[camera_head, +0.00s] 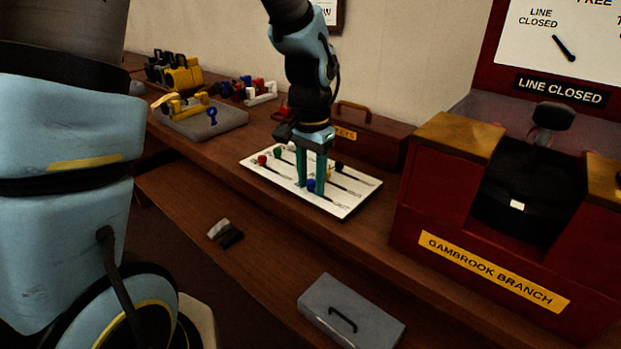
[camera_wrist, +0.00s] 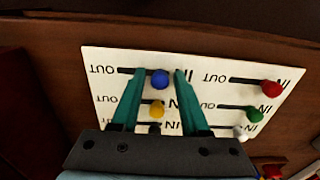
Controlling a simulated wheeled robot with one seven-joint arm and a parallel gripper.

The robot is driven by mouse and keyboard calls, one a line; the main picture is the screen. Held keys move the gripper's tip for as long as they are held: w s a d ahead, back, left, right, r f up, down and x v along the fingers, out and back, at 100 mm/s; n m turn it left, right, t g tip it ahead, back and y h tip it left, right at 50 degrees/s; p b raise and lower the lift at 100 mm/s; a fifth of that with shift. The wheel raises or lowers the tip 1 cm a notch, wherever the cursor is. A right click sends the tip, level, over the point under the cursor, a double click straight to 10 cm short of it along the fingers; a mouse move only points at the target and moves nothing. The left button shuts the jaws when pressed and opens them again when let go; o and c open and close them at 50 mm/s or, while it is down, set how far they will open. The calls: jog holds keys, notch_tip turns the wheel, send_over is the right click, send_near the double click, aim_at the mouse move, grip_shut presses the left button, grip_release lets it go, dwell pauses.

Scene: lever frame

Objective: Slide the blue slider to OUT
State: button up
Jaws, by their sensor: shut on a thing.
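The blue slider (camera_head: 311,186) has a round blue knob on a white panel (camera_head: 345,212) lying on the wooden desk. In the wrist view the blue knob (camera_wrist: 160,79) sits near the IN end of its slot, and the slot runs left to the OUT label. My gripper (camera_head: 310,188) points down at the panel with its two teal fingers on either side of the blue knob. In the wrist view my gripper (camera_wrist: 159,73) is closed about the blue knob; the exact contact is hard to see.
A yellow knob (camera_wrist: 157,110) is close beside the fingers. Red (camera_wrist: 271,87), green (camera_wrist: 254,114) and white (camera_wrist: 240,132) knobs stand in a row to the right. A dark red box (camera_head: 375,140) is behind the panel, and a red cabinet (camera_head: 440,200) stands to its right.

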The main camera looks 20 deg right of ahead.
aim_at(330, 203)
jog(key=shift+s+f, duration=0.55)
jog(key=shift+f, duration=0.15)
grip_shut()
jog(key=shift+s+d, duration=0.55)
jog(key=shift+s, duration=0.4)
jog(key=shift+s+d, duration=0.55)
jog(key=shift+s, duration=0.35)
jog(key=o, duration=0.6)
grip_release()
notch_tip(330, 203, up, 7)
jog(key=p, duration=0.5)
jog(key=shift+w+d+f+p, duration=0.1)
jog(key=shift+w+f+p, duration=0.05)
jog(key=shift+p, duration=0.25)
jog(key=shift+f, duration=0.1)
jog(key=shift+w, duration=0.1)
